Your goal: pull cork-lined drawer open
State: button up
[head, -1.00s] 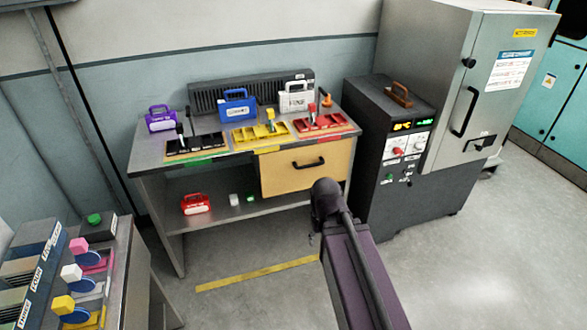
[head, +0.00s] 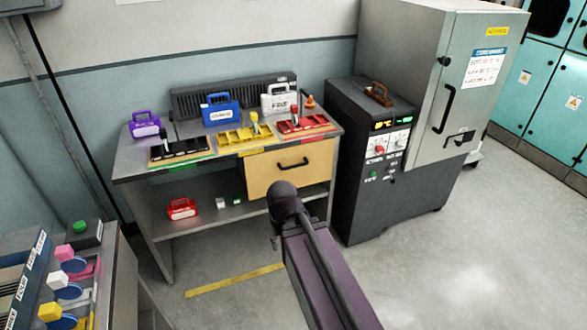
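The drawer (head: 266,178) has a plain light-wood front with a dark bar handle (head: 292,164). It sits under the right half of the grey workbench (head: 140,168) and looks shut, its front about flush with the bench edge. Its inside is hidden, so no cork lining shows. My arm reaches up from the bottom of the head view, its dark end in front of the drawer's lower edge and below the handle. Only a small dark bit of what may be my gripper (head: 275,242) shows beneath that end; its fingers cannot be made out. Nothing of mine visibly touches the handle.
Purple (head: 144,125), blue (head: 221,110) and white (head: 279,98) cases and coloured trays stand on the bench; a red case (head: 182,208) is on its shelf. A dark control unit (head: 362,165) stands close right. Another bench (head: 118,270) is at lower left. Floor ahead is clear.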

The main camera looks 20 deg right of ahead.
aim_at(306, 164)
jog(key=z, duration=0.05)
jog(key=i, duration=1)
jog(key=u, duration=0.05)
